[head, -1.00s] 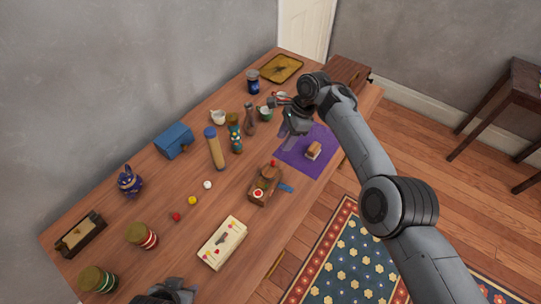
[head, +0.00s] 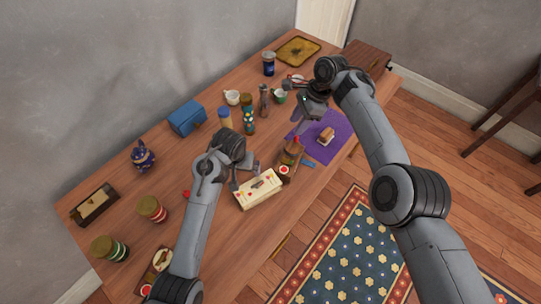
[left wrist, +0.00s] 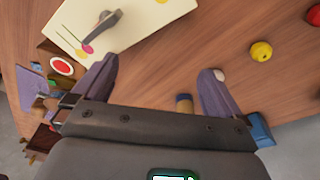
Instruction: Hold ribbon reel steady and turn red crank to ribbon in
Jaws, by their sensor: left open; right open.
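The ribbon reel (head: 288,158) is a brown wooden device on the table, with a red-and-white disc on its near side and a blue strip (head: 308,163) beside it. A red knob shows near its top; the crank is partly hidden. In the left wrist view its disc (left wrist: 62,67) shows at the left. My left gripper (head: 243,177) is open and empty, left of the reel and close above the cream box; its spread fingers show in the left wrist view (left wrist: 158,84). My right gripper (head: 299,125) is open, just behind and above the reel.
The cream box (head: 262,189) with a grey handle lies left of the reel. A purple cloth (head: 312,125) with a small brown block (head: 326,136) is to its right. A tan cylinder (head: 225,117), patterned bottle (head: 248,121) and blue box (head: 187,118) stand behind.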

